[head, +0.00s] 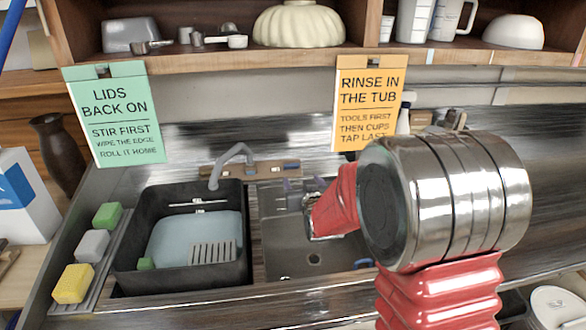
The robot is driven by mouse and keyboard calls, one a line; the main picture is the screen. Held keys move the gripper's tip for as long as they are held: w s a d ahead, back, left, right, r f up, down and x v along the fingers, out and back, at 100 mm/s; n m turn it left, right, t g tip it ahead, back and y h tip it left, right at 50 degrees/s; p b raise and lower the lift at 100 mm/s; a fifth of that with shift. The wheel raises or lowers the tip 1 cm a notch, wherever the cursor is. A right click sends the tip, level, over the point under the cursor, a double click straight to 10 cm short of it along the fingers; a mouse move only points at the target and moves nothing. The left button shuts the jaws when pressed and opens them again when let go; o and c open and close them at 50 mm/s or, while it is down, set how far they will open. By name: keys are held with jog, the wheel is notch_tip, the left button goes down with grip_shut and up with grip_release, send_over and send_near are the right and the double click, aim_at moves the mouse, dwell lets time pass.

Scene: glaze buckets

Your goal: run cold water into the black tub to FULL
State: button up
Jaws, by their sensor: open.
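The black tub (124,262) sits in the left basin. It holds pale blue water (180,240), whose surface lies below the rim. A small pale marking (197,203) shows on the tub's back inner wall, too small to read. The grey tap (236,153) stands behind, its spout curving over the tub's back edge. No stream is visible from it. My gripper (307,218) is open over the right steel basin, right of the tub and apart from it. My red arm and steel wrist hide part of that basin, and the fingertips are small and partly hidden.
The right basin (285,262) has a drain. Green, grey and yellow sponges (73,284) lie left of the tub. Two hanging signs (118,115) (368,100) and a shelf stand behind.

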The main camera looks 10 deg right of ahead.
aim_at(293, 166)
jog(key=w+f+t, duration=0.3)
jog(key=w+f, duration=0.1)
jog(key=f, duration=0.2)
jog(key=shift+w+f, duration=0.35)
jog(key=shift+f, duration=0.05)
jog(key=shift+w, duration=6.9)
jog(key=shift+c, duration=0.6)
jog(key=shift+d, duration=0.1)
jog(key=c, duration=0.9)
